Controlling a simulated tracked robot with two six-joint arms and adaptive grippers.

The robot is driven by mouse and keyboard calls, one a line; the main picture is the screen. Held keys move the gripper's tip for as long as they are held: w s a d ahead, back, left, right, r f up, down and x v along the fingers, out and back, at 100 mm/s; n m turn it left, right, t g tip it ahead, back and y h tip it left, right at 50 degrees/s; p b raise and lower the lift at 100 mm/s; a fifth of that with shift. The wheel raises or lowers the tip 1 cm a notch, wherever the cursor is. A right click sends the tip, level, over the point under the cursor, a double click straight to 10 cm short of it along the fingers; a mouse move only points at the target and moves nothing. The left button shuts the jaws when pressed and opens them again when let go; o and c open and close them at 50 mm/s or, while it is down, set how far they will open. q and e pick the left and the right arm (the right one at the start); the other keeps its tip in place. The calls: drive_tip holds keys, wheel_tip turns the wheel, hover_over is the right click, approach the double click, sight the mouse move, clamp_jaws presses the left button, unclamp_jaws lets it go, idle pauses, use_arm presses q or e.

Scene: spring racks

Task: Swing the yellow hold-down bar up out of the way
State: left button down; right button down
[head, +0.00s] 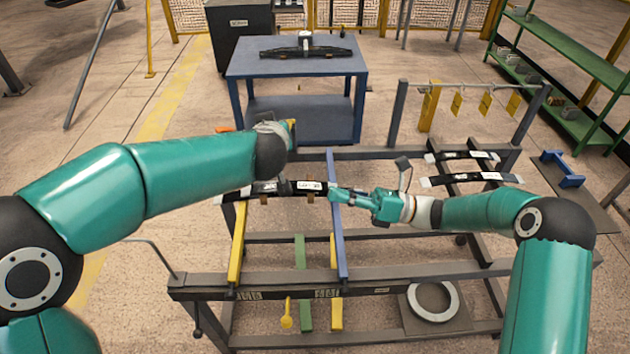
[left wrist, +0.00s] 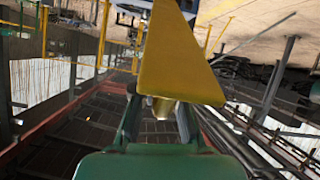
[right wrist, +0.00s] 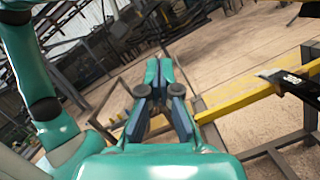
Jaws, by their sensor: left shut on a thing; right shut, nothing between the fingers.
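The yellow hold-down bar fills the upper middle of the left wrist view (left wrist: 178,62) as a broad yellow plate. My left gripper (left wrist: 160,108) is shut on a small pale, round part at the plate's lower end. In the head view my left wrist hides most of this grip; only a scrap of yellow shows beside it. My right gripper (head: 334,192) is shut and empty, close to the blue bar (head: 337,240) and the right end of a dark leaf spring (head: 270,188). Its closed fingers also show in the right wrist view (right wrist: 160,95).
The dark rack frame (head: 270,283) spans the front, with a yellow bar (head: 237,245) running back along its left. More dark springs (head: 465,180) lie at the right. A blue table (head: 295,70) stands behind, and yellow tags (head: 485,103) hang from a rail at the right.

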drive_tip(key=w+a+r, duration=0.3)
drive_tip(key=a+r, duration=0.2)
drive_tip(key=a, duration=0.4)
drive_tip(key=shift+r, duration=0.2)
drive_tip(key=shift+a, duration=0.1)
